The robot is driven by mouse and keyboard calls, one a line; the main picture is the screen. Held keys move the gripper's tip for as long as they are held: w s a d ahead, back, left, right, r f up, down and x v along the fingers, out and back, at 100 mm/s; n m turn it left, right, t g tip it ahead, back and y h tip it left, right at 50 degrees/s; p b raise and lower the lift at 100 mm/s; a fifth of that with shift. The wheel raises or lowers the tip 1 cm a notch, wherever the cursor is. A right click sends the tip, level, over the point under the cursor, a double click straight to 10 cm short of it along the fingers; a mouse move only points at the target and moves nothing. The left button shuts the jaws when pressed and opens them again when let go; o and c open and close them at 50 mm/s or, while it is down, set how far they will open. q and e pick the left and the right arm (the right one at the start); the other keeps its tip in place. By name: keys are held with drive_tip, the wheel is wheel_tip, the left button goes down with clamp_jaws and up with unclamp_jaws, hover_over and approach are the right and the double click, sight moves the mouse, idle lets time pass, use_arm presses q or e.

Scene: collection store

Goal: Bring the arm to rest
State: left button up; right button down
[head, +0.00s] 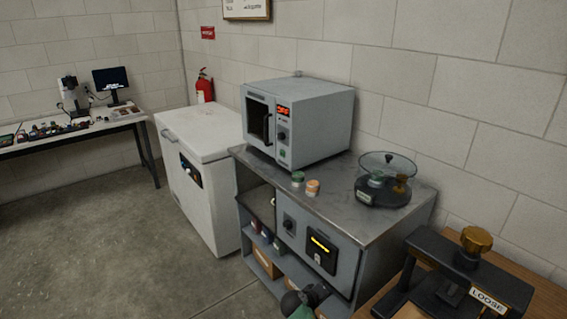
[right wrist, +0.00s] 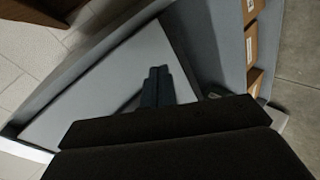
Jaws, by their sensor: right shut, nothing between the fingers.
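My right gripper (right wrist: 158,72) shows in the right wrist view as two dark fingers side by side. They are shut with nothing between them. A pale grey panel (right wrist: 85,95) lies behind the fingers; I cannot tell how far apart they are. In the head view a dark rounded part with a bit of green shows at the bottom edge, in front of the cabinet; it may be part of my arm. My left gripper is not in view.
A grey cabinet (head: 395,215) carries an oven (head: 315,110), two small jars (head: 298,178) (head: 313,187) and a round glass-lidded vessel (head: 385,180). A white chest (head: 205,130) stands left of it. A black press (head: 465,275) is at lower right. Cardboard boxes (right wrist: 250,45) sit on a shelf. Floor at left is clear.

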drive_tip(key=s+f+m+g+y, duration=0.1)
drive_tip(key=s+f, duration=0.4)
drive_tip(key=s, duration=0.9)
drive_tip(key=s+f+m+g+y, duration=0.1)
drive_tip(key=s+f+g+y, duration=0.2)
drive_tip(key=s, duration=1.2)
drive_tip(key=s+d+f+m+g+y, duration=0.1)
drive_tip(key=s+f+y, duration=0.4)
drive_tip(key=s, duration=1)
wheel_tip(320, 180, down, 3)
drive_tip(key=shift+s+f+g, duration=0.15)
drive_tip(key=shift+f+g, duration=0.05)
drive_tip(key=shift+g, duration=0.6)
